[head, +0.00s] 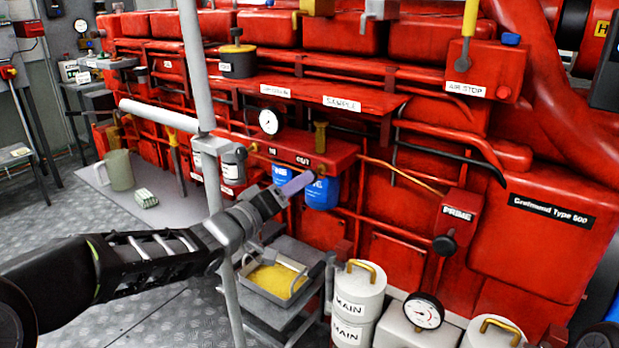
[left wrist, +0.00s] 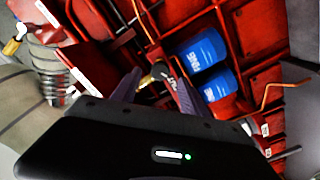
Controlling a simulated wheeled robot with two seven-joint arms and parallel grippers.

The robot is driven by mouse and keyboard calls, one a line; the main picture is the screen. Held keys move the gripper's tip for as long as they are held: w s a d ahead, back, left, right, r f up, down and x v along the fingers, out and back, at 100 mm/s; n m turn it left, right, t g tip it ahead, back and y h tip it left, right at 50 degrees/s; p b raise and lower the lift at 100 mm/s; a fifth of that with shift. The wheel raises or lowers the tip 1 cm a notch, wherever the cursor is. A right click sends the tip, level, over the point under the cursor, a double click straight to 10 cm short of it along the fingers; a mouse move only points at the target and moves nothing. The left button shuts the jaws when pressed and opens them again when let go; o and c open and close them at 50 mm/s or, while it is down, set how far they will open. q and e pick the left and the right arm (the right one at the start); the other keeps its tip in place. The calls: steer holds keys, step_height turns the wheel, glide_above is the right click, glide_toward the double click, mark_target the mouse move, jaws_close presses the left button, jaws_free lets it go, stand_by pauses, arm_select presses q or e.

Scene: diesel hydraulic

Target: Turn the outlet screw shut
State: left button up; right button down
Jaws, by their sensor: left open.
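A red block (head: 310,146) on the engine front carries small labels that seem to read IN and OUT. A small brass screw (head: 321,170) shows beside the OUT label. My left gripper (head: 300,183) is just left of and below it, with lavender fingers in front of the blue filters. In the left wrist view, the fingers of my left gripper (left wrist: 156,88) are apart. A dark knob with a brass stem (left wrist: 159,71) shows between and just beyond them. I cannot tell whether the fingers touch it. My right gripper is not in view.
Blue filters (head: 322,193) hang under the block. A pressure gauge (head: 269,121) and a brass fitting (head: 320,137) stand above. A grey upright pole (head: 196,70) is left of the gripper. A tray of yellow material (head: 272,281) and white MAIN canisters (head: 357,295) stand below.

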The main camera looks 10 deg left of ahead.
arm_select(q)
steer(key=x, duration=0.5)
steer(key=shift+w+d, duration=0.1)
steer(key=shift+w, duration=0.25)
steer(key=shift+c, duration=0.4)
jaws_close()
